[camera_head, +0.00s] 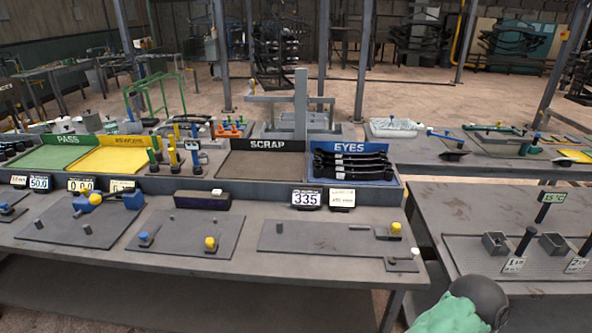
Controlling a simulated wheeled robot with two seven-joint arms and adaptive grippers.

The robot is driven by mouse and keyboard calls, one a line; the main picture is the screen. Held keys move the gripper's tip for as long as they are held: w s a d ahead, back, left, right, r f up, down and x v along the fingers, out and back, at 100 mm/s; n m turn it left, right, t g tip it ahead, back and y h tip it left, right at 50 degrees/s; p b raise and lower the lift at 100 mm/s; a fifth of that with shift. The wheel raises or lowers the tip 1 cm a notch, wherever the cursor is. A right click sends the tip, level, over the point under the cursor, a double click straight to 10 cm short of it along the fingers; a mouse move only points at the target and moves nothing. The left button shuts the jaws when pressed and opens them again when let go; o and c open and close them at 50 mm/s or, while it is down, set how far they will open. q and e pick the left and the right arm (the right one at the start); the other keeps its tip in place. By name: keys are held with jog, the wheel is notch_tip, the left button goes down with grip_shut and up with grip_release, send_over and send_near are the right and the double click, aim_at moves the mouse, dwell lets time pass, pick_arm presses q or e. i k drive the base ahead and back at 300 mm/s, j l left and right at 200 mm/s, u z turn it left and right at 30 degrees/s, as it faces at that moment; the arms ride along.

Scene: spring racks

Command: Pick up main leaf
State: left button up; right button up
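Several dark, long leaves with rounded ends lie stacked in the blue-lined bin marked EYES (397,181). The top leaf (350,157) runs left to right across the bin, with an eye at its ends as far as I can tell. No leaf label reads "main", so I cannot tell by name which one it is. Neither of my grippers shows in the head view. A green and dark rounded shape (468,303) at the bottom right edge is cut off, and no gripper fingers show on it.
Left of the EYES bin are an empty SCRAP bin (262,166), a yellow bin (108,161) and a green PASS bin (48,158). Flat fixture plates (325,237) with pegs lie in front. A second table (500,205) stands right.

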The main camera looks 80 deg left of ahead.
aim_at(331, 165)
jog(key=i+j+u, duration=0.1)
jog(key=u, duration=2.05)
jog(key=i+l+u, duration=0.2)
jog(key=i+u, duration=0.15)
jog(key=i, duration=0.1)
